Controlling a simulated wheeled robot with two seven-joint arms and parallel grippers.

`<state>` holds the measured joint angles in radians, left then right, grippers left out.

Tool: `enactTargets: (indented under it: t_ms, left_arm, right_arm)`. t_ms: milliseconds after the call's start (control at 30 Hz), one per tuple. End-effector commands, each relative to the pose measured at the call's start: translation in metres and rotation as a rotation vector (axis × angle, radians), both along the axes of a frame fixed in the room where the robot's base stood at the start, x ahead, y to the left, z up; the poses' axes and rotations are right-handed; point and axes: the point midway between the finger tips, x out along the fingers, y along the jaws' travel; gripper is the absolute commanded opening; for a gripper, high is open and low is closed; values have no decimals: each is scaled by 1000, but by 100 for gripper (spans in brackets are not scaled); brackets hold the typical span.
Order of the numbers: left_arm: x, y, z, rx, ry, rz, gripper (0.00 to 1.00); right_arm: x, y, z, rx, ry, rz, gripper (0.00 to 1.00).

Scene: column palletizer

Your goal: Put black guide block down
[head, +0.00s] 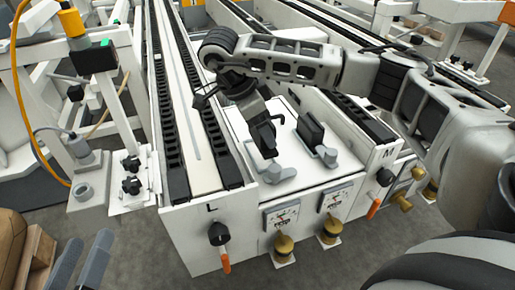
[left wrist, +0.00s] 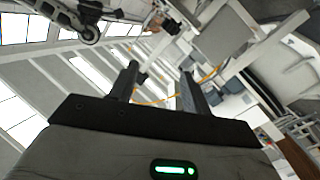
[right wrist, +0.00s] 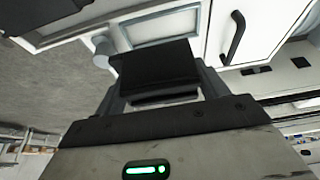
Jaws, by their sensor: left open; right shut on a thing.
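The black guide block (right wrist: 155,68) is between the fingers of my right gripper (right wrist: 158,92) in the right wrist view. In the head view my right arm reaches in from the right, and its gripper (head: 250,105) points down over the white machine top. The dark block (head: 264,137) shows below it, at a grey fitting (head: 276,173); whether it touches the fitting I cannot tell. A second black block (head: 311,130) stands upright by another grey fitting to the right. My left gripper (head: 80,263) is open and empty at the lower left, and its spread fingers show in the left wrist view (left wrist: 158,88).
Dark conveyor tracks (head: 182,110) run along the machine's left side. The front panel carries dials (head: 283,215), brass knobs (head: 284,245) and orange-handled switches (head: 225,262). A white frame with a yellow hose stands at left.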

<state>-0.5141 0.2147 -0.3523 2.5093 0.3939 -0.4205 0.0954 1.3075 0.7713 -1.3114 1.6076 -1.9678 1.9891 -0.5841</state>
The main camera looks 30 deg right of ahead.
Motion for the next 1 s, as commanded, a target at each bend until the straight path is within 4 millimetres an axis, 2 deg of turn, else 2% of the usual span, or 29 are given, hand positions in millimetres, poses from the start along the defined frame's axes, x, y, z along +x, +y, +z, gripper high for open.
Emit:
enactTargets:
  t_ms: [33,200,300,500,600,900,933,1000]
  left_arm:
    - [3,0,1,5,-40,2,48]
    - [8,3,15,34,-137,18,48]
    - [13,4,22,57,-222,29,48]
    - [17,7,50,114,-458,58,48]
    - [16,7,55,119,-489,62,48]
    - [16,7,56,121,-493,63,48]
    - [16,7,57,122,-496,63,48]
    - [16,7,57,122,-496,63,48]
  right_arm:
    - [6,-1,-10,1,-2,-1,48]
    - [15,-3,-18,1,-3,0,48]
    - [20,-4,-30,1,-2,1,48]
    - [19,-4,-53,0,-3,1,48]
    - [19,-4,-53,1,-3,1,48]
    - [19,-4,-55,0,-3,1,48]
    - [19,-4,-56,0,-3,1,75]
    - [19,-4,-55,0,-3,1,94]
